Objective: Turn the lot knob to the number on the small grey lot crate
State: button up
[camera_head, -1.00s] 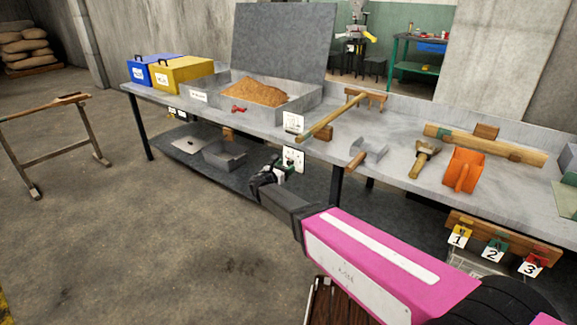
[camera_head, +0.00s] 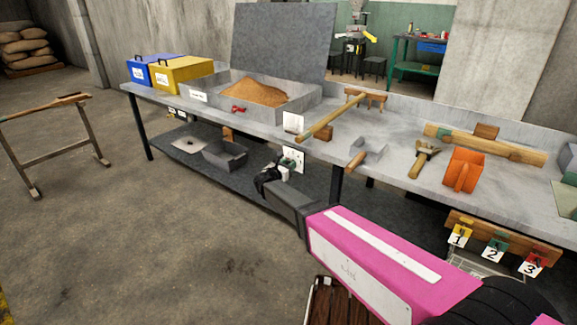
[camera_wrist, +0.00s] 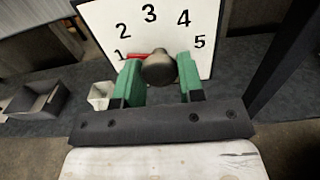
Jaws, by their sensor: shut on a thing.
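The dark round lot knob (camera_wrist: 158,70) stands on a white dial plate (camera_wrist: 165,25) numbered 1 to 5 in the wrist view. Its red pointer (camera_wrist: 139,55) points left, beside the 1. My gripper (camera_wrist: 160,82) has its green fingers on both sides of the knob and is shut on it. In the head view my gripper (camera_head: 284,170) is at the white plate (camera_head: 293,157) below the bench top. A grey crate (camera_head: 225,157) sits on the lower shelf to its left, also in the wrist view (camera_wrist: 35,100). I cannot read a number on it.
A small whitish container (camera_wrist: 101,95) is near the plate in the wrist view. The bench (camera_head: 395,180) holds a grain tray (camera_head: 300,108), wooden tools and an orange scoop (camera_head: 463,170). A bench leg (camera_head: 336,186) stands right of the plate.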

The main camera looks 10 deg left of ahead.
jog(key=shift+m, duration=0.3)
jog(key=shift+r+m, duration=0.1)
jog(key=shift+m, duration=15.5)
jog(key=o, duration=0.9)
jog(key=shift+s, duration=0.15)
jog(key=v, duration=1)
jog(key=shift+s+a, duration=0.15)
jog(key=shift+s, duration=0.1)
